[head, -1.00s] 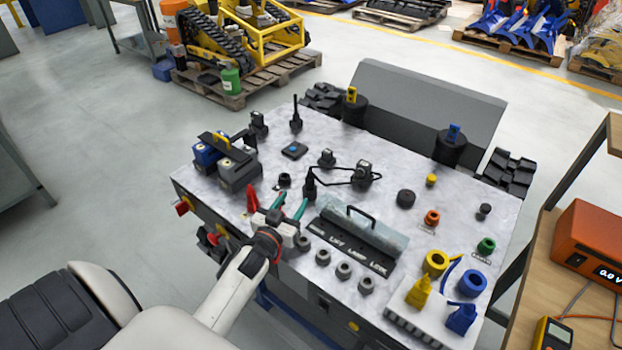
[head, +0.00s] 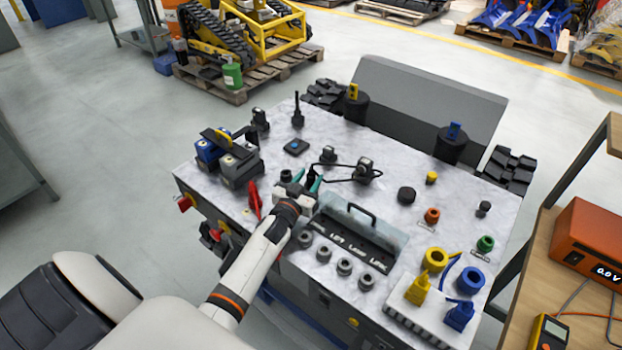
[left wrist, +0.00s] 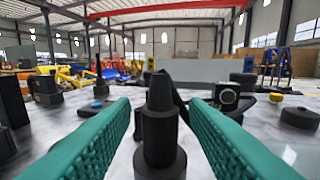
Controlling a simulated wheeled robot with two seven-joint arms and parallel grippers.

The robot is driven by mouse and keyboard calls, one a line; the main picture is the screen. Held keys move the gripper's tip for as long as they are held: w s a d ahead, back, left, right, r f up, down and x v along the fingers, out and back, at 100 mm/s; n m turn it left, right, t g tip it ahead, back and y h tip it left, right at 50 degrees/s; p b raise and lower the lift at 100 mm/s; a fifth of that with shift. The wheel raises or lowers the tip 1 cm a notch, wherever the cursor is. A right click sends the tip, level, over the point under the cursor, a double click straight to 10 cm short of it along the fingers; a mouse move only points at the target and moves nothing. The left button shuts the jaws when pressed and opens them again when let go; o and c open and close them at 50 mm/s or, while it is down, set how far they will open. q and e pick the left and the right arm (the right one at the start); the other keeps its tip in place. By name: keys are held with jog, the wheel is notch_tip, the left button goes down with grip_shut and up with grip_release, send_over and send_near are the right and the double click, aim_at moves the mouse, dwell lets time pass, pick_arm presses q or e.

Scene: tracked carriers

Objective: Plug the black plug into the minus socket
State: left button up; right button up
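The black plug (head: 312,175) stands upright on the panel, with a black cable running right to a dark fitting (head: 364,168). My left gripper (head: 307,182) reaches it from the front left. In the left wrist view the plug (left wrist: 160,130) stands between the two green fingers, which are open with visible gaps on both sides. I cannot tell which socket is the minus one, as the small labels are unreadable. My right gripper is not in view.
The marbled panel top (head: 385,195) also carries a handled grey cover (head: 374,235), grey rings (head: 344,266), a black knob (head: 406,195) and a red clamp-like piece (head: 254,199). Yellow (head: 435,259) and blue (head: 470,281) rings stand at the right.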

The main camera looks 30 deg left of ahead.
pick_arm(q)
grip_shut()
notch_tip(320, 180, up, 10)
jog(key=p, duration=0.1)
dwell(0.4)
